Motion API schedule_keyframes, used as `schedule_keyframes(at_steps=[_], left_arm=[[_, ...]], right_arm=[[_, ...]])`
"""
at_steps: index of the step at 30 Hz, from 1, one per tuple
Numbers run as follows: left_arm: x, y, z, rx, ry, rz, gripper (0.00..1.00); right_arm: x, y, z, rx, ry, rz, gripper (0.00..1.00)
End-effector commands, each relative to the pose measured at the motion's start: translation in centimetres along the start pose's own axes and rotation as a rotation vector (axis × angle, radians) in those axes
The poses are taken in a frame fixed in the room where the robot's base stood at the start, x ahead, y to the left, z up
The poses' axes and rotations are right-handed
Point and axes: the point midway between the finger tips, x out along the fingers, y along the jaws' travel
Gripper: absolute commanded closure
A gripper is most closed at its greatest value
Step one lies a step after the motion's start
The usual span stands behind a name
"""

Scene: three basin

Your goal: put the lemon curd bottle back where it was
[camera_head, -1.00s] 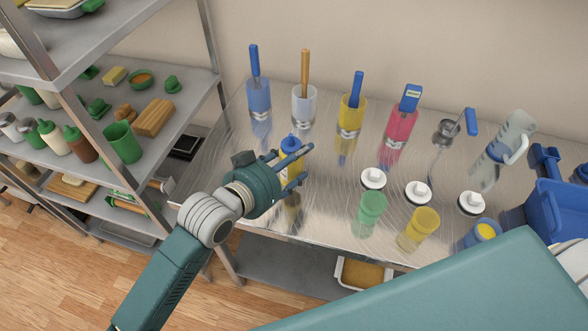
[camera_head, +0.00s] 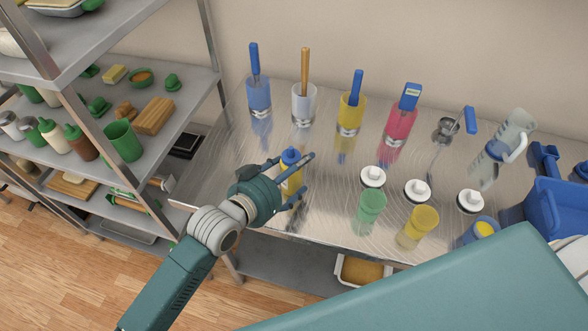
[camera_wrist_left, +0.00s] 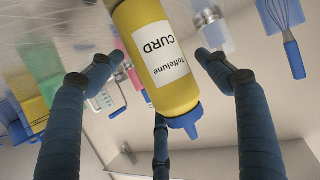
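The lemon curd bottle (camera_head: 290,177) is yellow with a blue cap and a white label that reads "CURD". It is upright over the left front part of the metal table (camera_head: 335,215). In the left wrist view the bottle (camera_wrist_left: 158,60) appears upside down, between the spread fingers. My left gripper (camera_head: 306,178) is around the bottle, with its fingers apart and small gaps beside the bottle's sides. The bottle's base is partly hidden by the fingers in the head view. My right gripper is out of view.
Containers with utensils, including a yellow one (camera_head: 351,112), line the table's back. A blue bin (camera_head: 555,212) is at far right. A loaded shelf (camera_head: 185,92) stands left.

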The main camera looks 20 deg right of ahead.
Motion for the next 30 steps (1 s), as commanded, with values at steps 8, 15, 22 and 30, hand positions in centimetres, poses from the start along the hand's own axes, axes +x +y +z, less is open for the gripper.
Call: schedule_keyframes(at_steps=[8,15,22,30], left_arm=[[-0.9,-0.1,-0.1,0.0,0.0,-0.001,0.24],[-5.6,0.0,0.0,0.001,0.001,0.0,0.24],[-10.0,-0.1,0.1,0.001,-0.002,-0.001,0.24],[-12.1,0.0,-0.2,0.0,0.0,0.0,0.24]], right_arm=[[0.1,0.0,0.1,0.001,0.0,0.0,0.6],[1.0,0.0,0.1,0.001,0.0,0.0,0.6],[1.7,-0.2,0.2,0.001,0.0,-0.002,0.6],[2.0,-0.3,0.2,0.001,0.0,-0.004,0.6]])
